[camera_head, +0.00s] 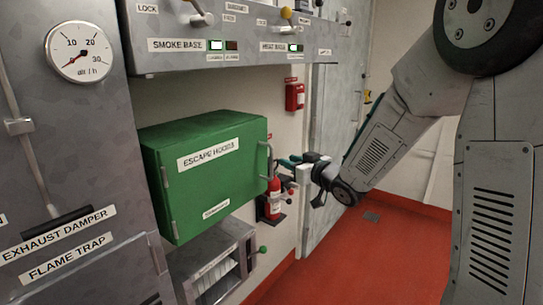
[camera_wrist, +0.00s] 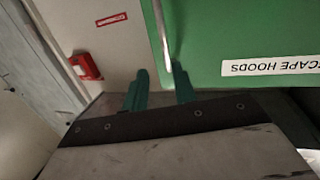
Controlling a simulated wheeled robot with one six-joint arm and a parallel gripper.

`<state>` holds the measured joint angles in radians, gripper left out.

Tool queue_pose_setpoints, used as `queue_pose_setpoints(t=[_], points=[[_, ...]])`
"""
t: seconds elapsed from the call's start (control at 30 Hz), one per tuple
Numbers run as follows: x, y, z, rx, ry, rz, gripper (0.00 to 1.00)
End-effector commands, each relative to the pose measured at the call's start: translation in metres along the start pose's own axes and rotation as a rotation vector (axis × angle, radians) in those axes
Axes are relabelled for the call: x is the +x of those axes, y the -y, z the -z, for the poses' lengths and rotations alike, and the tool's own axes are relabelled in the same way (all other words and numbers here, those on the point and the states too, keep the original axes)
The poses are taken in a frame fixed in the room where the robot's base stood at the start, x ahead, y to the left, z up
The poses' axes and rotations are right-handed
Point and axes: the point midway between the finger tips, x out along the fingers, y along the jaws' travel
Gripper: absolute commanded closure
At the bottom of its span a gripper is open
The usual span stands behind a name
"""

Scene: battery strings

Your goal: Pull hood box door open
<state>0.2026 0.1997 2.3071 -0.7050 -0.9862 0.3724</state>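The green hood box (camera_head: 215,185), labelled ESCAPE HOODS, hangs on the wall in the head view, and its door looks shut. A thin pale bar handle (camera_head: 269,160) stands at the door's right edge. In the wrist view the green door (camera_wrist: 225,35) fills the upper right, with its handle (camera_wrist: 162,28) along the left edge. My gripper (camera_wrist: 160,70) has two teal fingers spread apart, with the handle's lower end near the gap between their tips. Contact cannot be told. In the head view my gripper (camera_head: 287,162) is just right of the handle.
A red fire extinguisher (camera_head: 273,197) stands behind my gripper. A grey cabinet (camera_head: 212,262) with a green-knobbed lever is below the box. A switch panel (camera_head: 240,45) juts out above. The red floor (camera_head: 345,265) at right is clear.

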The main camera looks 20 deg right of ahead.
Motion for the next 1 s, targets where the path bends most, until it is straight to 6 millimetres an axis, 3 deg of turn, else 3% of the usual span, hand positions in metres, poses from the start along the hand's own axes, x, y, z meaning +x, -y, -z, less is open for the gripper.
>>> queue_pose_setpoints(t=[0.23, 0.63, 1.0], points=[[0.015, 0.006, -0.002, 0.022, -0.069, 0.065, 0.73], [0.073, 0.009, 0.003, 0.021, -0.069, 0.063, 0.73], [0.083, 0.01, 0.004, 0.021, -0.069, 0.062, 0.73]])
